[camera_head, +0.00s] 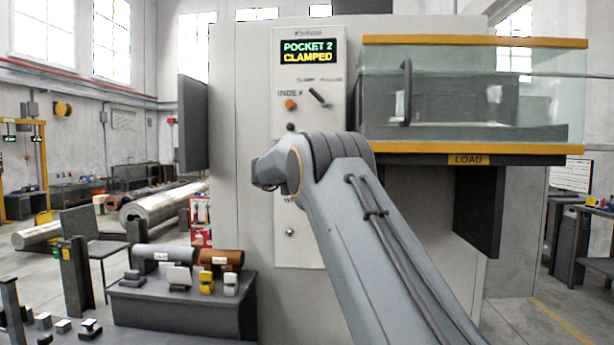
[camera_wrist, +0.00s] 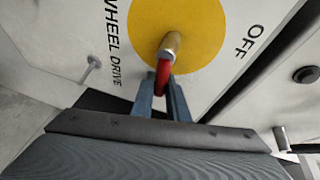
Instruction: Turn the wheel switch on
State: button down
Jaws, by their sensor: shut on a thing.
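The wheel switch is a rotary lever with a brass stem (camera_wrist: 171,44) and a red grip (camera_wrist: 163,76). It sits on a yellow disc (camera_wrist: 190,22) on a pale panel in the wrist view. The panel reads WHEEL DRIVE on the left and OFF on the right. The lever leans down toward my gripper, and its exact setting is hard to tell. My gripper (camera_wrist: 161,84) is shut on the red grip, one blue-grey finger on each side. In the head view my arm hides both the switch and my gripper.
The machine's control panel (camera_head: 309,130) has a display reading POCKET 2 CLAMPED, an orange INDEX button (camera_head: 290,104) and a black lever (camera_head: 318,97). A glass-walled load bay (camera_head: 465,90) juts out to the right. A dark bench (camera_head: 185,305) with small parts stands at the lower left.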

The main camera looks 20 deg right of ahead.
jog(key=shift+f+m, duration=0.25)
jog(key=shift+m, duration=0.05)
dwell(0.4)
jog(key=c, duration=1.7)
grip_release()
jog(key=shift+c, duration=0.2)
jog(key=shift+a, duration=0.1)
jog(key=b+v, duration=0.2)
jog(key=v, duration=0.5)
jog(key=shift+s+a+r, duration=0.2)
jog(key=shift+s, duration=0.1)
